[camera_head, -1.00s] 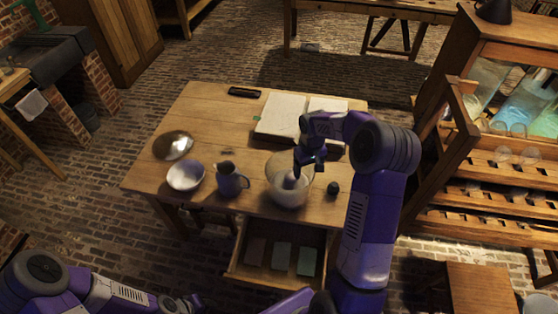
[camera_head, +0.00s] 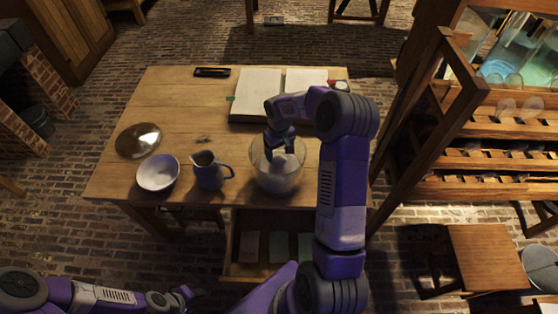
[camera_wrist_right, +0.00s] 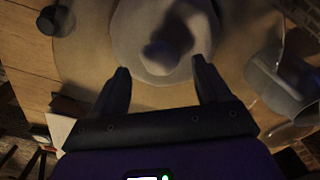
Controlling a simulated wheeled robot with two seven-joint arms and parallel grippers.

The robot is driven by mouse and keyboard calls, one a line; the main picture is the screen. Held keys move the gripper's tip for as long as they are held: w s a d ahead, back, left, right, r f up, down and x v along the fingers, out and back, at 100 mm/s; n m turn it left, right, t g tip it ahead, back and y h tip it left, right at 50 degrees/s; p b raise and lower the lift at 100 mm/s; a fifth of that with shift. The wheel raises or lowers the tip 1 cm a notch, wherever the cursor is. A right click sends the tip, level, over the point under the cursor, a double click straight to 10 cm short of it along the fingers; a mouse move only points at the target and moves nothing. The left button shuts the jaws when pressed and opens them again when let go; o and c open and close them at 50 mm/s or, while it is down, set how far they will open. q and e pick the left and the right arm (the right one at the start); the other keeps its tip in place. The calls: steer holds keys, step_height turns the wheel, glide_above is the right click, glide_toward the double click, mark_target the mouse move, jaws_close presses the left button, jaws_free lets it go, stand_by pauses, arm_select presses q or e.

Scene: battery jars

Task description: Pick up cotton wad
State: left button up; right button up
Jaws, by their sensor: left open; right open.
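A clear glass jar (camera_head: 278,179) stands near the front edge of the table, with something whitish inside. No separate cotton wad can be told apart for certain; in the right wrist view a pale round shape (camera_wrist_right: 135,45) with a dark blurred patch fills the space beyond the fingers. My right gripper (camera_head: 279,155) points down at the jar's mouth; its fingers (camera_wrist_right: 160,68) are apart, with nothing seen between them. Their exact depth in the jar is unclear. My left gripper (camera_head: 182,294) is low at the left, clear of the table and open.
A blue-grey jug (camera_head: 209,173) and a white bowl (camera_head: 158,174) stand left of the jar. A glossy round dish (camera_head: 138,140) lies behind them. An open book (camera_head: 257,93) lies at the back. A pulled-out drawer (camera_head: 262,271) is below the jar. Wooden shelves (camera_head: 490,150) stand right.

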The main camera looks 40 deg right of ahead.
mark_target(279, 157)
steer(key=f, duration=0.4)
steer(key=shift+w+d+f+b, duration=0.1)
steer(key=shift+w+f+b, duration=0.1)
steer(key=shift+f+b, duration=0.15)
steer(key=c, duration=1)
